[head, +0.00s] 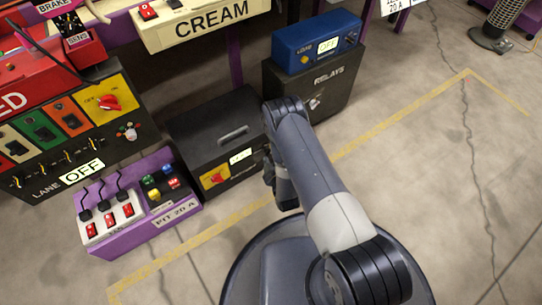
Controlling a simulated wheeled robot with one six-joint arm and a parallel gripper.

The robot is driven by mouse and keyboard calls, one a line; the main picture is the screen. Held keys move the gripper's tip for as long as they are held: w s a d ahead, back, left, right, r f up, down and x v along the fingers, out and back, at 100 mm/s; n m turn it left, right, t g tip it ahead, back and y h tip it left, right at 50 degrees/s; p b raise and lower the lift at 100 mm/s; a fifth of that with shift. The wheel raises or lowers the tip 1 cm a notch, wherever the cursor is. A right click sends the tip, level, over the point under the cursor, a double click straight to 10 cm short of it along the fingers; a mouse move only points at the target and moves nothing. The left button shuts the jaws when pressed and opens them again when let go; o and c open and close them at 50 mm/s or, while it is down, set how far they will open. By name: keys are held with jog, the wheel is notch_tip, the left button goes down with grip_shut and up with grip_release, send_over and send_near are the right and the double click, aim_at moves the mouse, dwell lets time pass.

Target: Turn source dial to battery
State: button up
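Two red dials on yellow plates show in the head view. One red dial (109,102) is on the black lane panel at the left, high up. The other red dial (216,177) is on the front of a low black box. No source or battery wording is readable at either, so I cannot tell which is the source dial. My gripper (270,178) hangs at the end of my arm, just right of the black box's front and apart from its dial. My arm partly hides it, and its fingers are too dark to read.
The black box (200,130) has a small white display. A purple unit (150,232) marked PIT 20 A, with switches and coloured buttons, stands to its left. A blue box (300,45) reading OFF sits on the relays box (285,92).

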jog(key=c, duration=0.6)
jog(key=shift+w+d+r+m+g+y, duration=0.1)
jog(key=shift+m+g+y, duration=0.65)
jog(key=shift+m, duration=0.85)
jog(key=shift+c, duration=0.3)
jog(key=o, duration=1)
